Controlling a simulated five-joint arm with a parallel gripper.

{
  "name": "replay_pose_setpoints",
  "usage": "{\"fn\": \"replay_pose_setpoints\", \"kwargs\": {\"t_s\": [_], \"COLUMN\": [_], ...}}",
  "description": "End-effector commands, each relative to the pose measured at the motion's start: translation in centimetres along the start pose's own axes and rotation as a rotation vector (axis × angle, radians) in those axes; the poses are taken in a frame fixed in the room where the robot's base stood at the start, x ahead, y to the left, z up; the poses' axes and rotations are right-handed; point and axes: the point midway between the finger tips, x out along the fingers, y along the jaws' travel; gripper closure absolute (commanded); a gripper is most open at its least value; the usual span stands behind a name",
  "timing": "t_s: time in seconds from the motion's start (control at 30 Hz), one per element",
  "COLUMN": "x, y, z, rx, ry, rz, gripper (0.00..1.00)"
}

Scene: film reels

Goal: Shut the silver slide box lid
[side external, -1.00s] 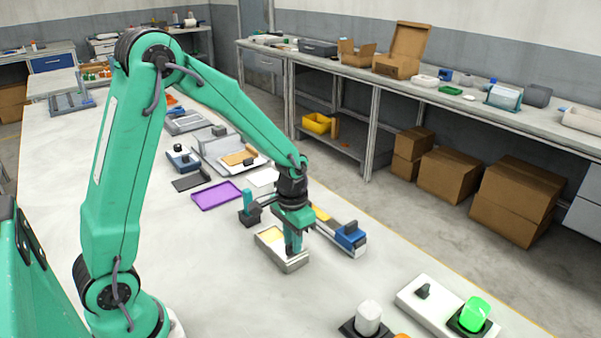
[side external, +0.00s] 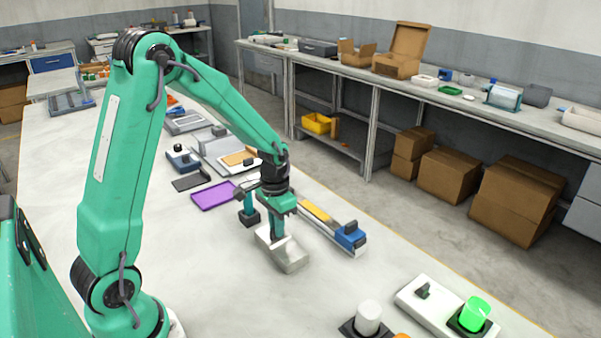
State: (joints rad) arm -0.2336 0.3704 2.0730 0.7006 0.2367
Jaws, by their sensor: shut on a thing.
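The silver slide box (side external: 290,268) lies on the white table below my arm. Its silver lid (side external: 287,252) covers the part of the top that I can see, and no pale yellow inside shows. My gripper (side external: 277,240) points down at the box's far half and is shut on the lid. The jaws hide the exact spot they grip. I cannot tell whether a small gap is left at the far end.
A dark block with a teal post (side external: 249,212) stands close behind the box. A long blue-ended device (side external: 348,235) lies to the right. A purple tray (side external: 214,196) is behind left. A white cylinder (side external: 368,316) and green-lit button (side external: 474,313) stand in front right. The table left of the box is clear.

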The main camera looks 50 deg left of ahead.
Motion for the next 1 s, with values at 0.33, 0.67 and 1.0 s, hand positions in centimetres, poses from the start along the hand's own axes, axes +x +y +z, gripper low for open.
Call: {"fn": "replay_pose_setpoints", "kwargs": {"t_s": [0.33,0.67,1.0], "x": [0.0,0.0,-1.7], "y": [-0.6,-0.4,-0.4], "z": [-0.1,0.0,-0.1], "rx": [-0.007,-0.004,-0.004], "ry": [0.006,0.003,0.006], "rz": [-0.001,-0.001,-0.001], "gripper": [0.8,0.66,0.66]}}
